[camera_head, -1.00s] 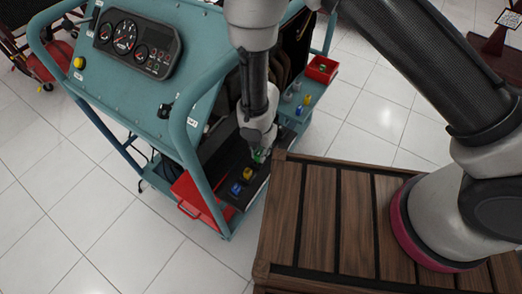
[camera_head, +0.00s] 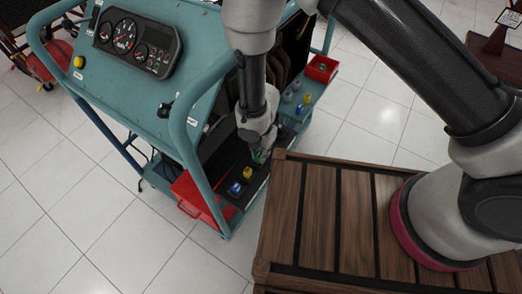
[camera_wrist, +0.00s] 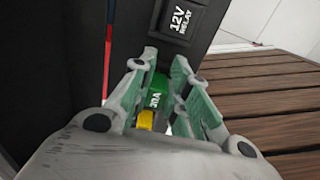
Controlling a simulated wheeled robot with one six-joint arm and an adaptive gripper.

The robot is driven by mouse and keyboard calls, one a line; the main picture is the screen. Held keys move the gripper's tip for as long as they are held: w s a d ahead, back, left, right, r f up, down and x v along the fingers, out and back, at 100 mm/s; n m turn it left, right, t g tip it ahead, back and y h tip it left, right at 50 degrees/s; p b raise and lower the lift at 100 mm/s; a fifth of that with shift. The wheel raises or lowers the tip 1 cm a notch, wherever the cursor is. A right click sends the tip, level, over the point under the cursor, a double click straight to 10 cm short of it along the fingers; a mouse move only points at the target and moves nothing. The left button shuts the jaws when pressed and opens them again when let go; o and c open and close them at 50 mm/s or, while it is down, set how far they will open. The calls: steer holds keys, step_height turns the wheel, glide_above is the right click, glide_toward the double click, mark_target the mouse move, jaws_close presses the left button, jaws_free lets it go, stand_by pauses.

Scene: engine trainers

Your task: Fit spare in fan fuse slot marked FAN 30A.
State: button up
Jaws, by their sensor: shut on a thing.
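My gripper (camera_wrist: 157,72) is shut on a green fuse (camera_wrist: 157,92) whose printed marking ends in "0A". The fuse sits between the two fingers in the wrist view. In the head view my gripper (camera_head: 260,148) points down at the black fuse panel (camera_head: 256,186) on the teal engine trainer, and a bit of green shows at its tips. A yellow fuse (camera_head: 247,172) and a blue fuse (camera_head: 235,188) stand on that panel in front of it. The FAN 30A marking is not readable. I cannot tell whether the green fuse touches a slot.
A black relay marked 12V RELAY (camera_wrist: 179,19) lies just beyond the fingers. A red tray (camera_head: 195,196) is left of the panel. A shelf (camera_head: 307,92) with small parts and a red bin (camera_head: 322,69) is behind. A wooden slatted top (camera_head: 345,215) is close on the right.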

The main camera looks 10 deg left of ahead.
steer(key=shift+f, duration=0.15)
steer(key=o, duration=0.9)
steer(key=shift+c, duration=0.2)
steer(key=shift+w+r, duration=0.1)
steer(key=shift+r, duration=3.4)
